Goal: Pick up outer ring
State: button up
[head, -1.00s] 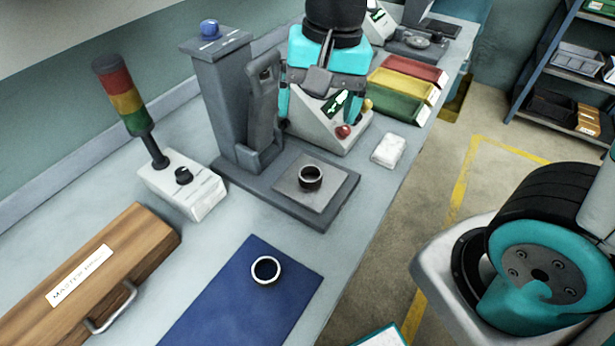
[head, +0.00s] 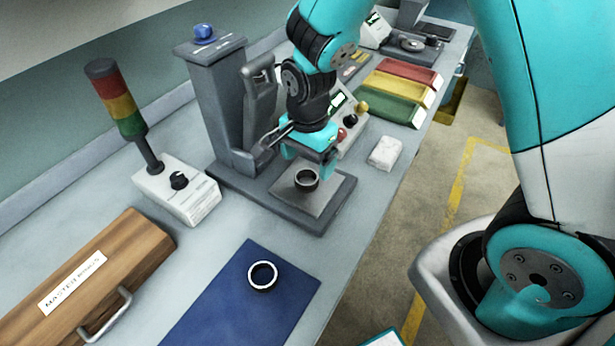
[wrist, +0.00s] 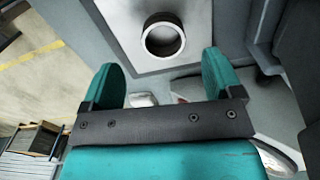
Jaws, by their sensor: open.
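One steel ring (head: 306,187) lies flat on the light square plate (head: 328,203) of the grey gauge stand. It also shows in the wrist view (wrist: 163,55), beyond my fingertips and between their lines. A second, similar ring (head: 263,289) lies on the blue mat (head: 225,305) at the front of the bench. The frames do not show which is called the outer ring. My gripper (head: 308,161) is open and empty, just behind and above the ring on the plate. Its two teal fingers show apart in the wrist view (wrist: 160,68), not touching the ring.
The gauge stand's column (head: 222,110) and lever (head: 262,115) rise close to the left of my gripper. A signal-lamp box (head: 180,190) and wooden case (head: 90,275) stand at left.

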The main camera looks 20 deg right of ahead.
aim_at(306, 175)
jog(key=shift+w+a+f+p, duration=0.15)
jog(key=shift+f+p, duration=0.55)
jog(key=shift+f, duration=2)
jog(key=shift+c, duration=0.2)
jog(key=c, duration=1.1)
jog(key=shift+r, duration=0.2)
